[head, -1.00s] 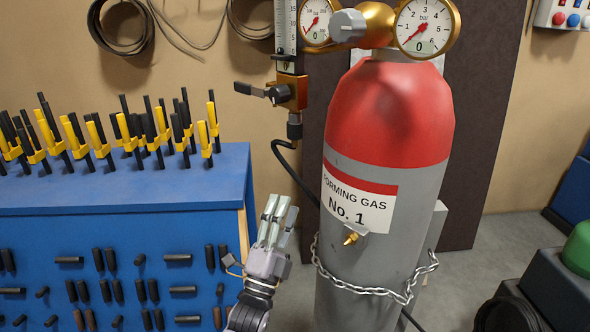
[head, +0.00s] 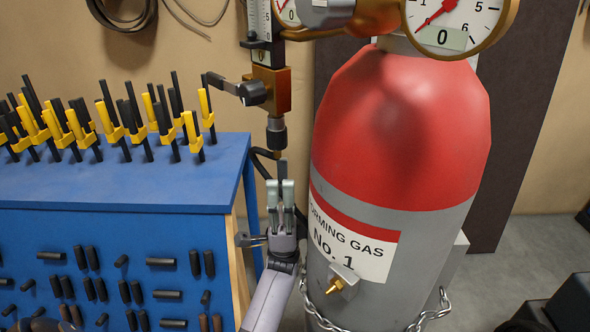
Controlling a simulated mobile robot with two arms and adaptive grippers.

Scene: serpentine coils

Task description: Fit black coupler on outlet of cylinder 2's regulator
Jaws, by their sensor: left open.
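The cylinder (head: 400,135) in the head view is red-topped and grey, and its label (head: 350,245) reads forming gas No. 1. No cylinder marked 2 shows. My left gripper (head: 280,188) is open, pointing up just below the coupler, left of the cylinder. A dark strip shows between its fingers; I cannot tell what it is. My right gripper is not in view.
A blue bench (head: 120,180) with yellow-and-black clamps (head: 110,125) stands at left. A chain (head: 400,325) runs around the cylinder, near a small brass fitting (head: 334,288). A black lever (head: 235,88) sticks out left from the valve block. A pressure gauge (head: 450,18) is above.

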